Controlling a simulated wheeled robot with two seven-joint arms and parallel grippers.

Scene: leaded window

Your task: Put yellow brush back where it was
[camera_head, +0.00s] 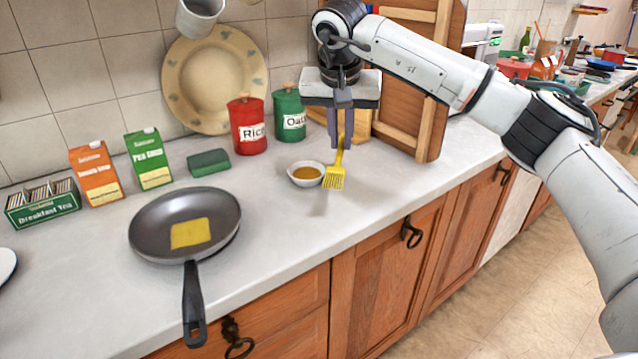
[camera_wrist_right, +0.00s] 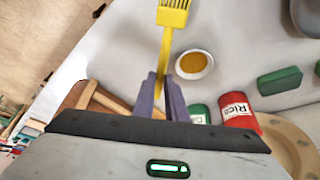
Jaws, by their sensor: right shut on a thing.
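The yellow brush (camera_head: 336,172) has a thin handle and a wide bristle head. My right gripper (camera_head: 341,143) is shut on its handle, and the bristle head hangs down just right of a small white bowl (camera_head: 306,174) with orange-brown contents. In the right wrist view the brush (camera_wrist_right: 172,17) extends away from the fingers of the right gripper (camera_wrist_right: 163,84), and the bowl (camera_wrist_right: 194,64) is beside it. I cannot tell whether the bristles touch the counter. A dark pan (camera_head: 158,213) holds a yellow square piece (camera_head: 190,232). My left gripper is not in view.
A red Rice canister (camera_head: 247,125) and a green canister (camera_head: 289,115) stand behind the bowl. A wooden rack (camera_head: 431,110) is close behind my right arm. Cartons (camera_head: 95,173) and a tea box (camera_head: 43,205) stand at left. The counter (camera_head: 290,235) in front of the bowl is clear.

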